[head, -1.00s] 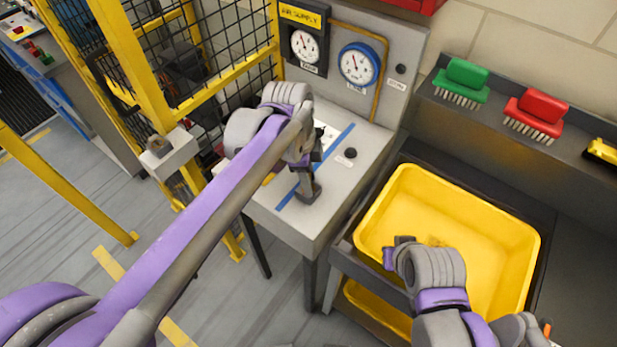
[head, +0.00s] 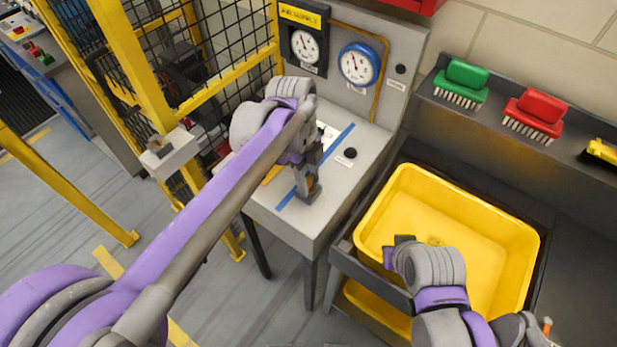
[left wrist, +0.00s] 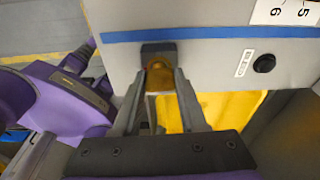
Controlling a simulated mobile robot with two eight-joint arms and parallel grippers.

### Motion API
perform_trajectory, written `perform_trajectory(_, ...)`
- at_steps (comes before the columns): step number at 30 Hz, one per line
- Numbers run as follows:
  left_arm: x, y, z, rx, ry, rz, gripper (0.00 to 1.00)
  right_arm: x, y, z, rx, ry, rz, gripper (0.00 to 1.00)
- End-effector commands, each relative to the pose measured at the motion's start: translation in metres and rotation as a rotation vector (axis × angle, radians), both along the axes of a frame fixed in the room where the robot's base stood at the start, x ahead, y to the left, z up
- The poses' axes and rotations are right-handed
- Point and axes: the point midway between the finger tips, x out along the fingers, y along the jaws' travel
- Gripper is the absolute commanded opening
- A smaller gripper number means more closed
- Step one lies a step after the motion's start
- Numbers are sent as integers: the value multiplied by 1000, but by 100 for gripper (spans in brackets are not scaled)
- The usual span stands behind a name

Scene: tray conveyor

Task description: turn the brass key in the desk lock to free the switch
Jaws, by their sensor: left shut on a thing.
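The brass key (left wrist: 158,80) shows in the left wrist view between my left gripper's fingertips, against the dark lock block (left wrist: 158,47) on the desk's front edge area. My left gripper (head: 309,190) is shut on the key at the grey desk (head: 335,185). In the head view only a small brass patch shows between the fingers, and the lock is mostly hidden. A black round knob (head: 350,153) with a white label sits on the desk top; it also shows in the left wrist view (left wrist: 264,63). My right gripper (head: 396,252) is over the yellow tray's near left rim; its finger gap is unclear.
The yellow tray (head: 530,265) stands right of the desk. A panel with gauges (head: 360,64) rises behind it. A yellow-framed mesh fence (head: 145,80) is at the left. Green (head: 465,74) and red (head: 537,108) brushes lie on a shelf.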

Motion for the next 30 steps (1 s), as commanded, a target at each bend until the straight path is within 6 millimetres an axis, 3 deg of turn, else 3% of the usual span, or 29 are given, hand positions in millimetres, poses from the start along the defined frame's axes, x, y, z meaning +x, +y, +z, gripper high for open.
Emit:
perform_trajectory(8, 0, 0, 0, 0, -2, -49, 0, 0, 0, 0, 0, 0, 0, 0)
perform_trajectory(9, 0, 0, 0, 0, -2, -49, 49, 0, 0, 0, 0, 0, 0, 0)
perform_trajectory(14, 0, 0, 0, -1, -1, -48, 77, 0, 0, 0, 0, 0, 0, 0)
perform_trajectory(23, 0, 0, 1, -1, -1, -47, 77, 0, 0, 0, 0, 0, 0, 0)
perform_trajectory(26, 1, 1, 8, -1, -1, -47, 77, 0, 0, 1, 0, -1, 0, 0)
perform_trajectory(30, 3, 4, 32, 0, -1, -47, 77, 1, 0, 3, 0, -3, 0, 0)
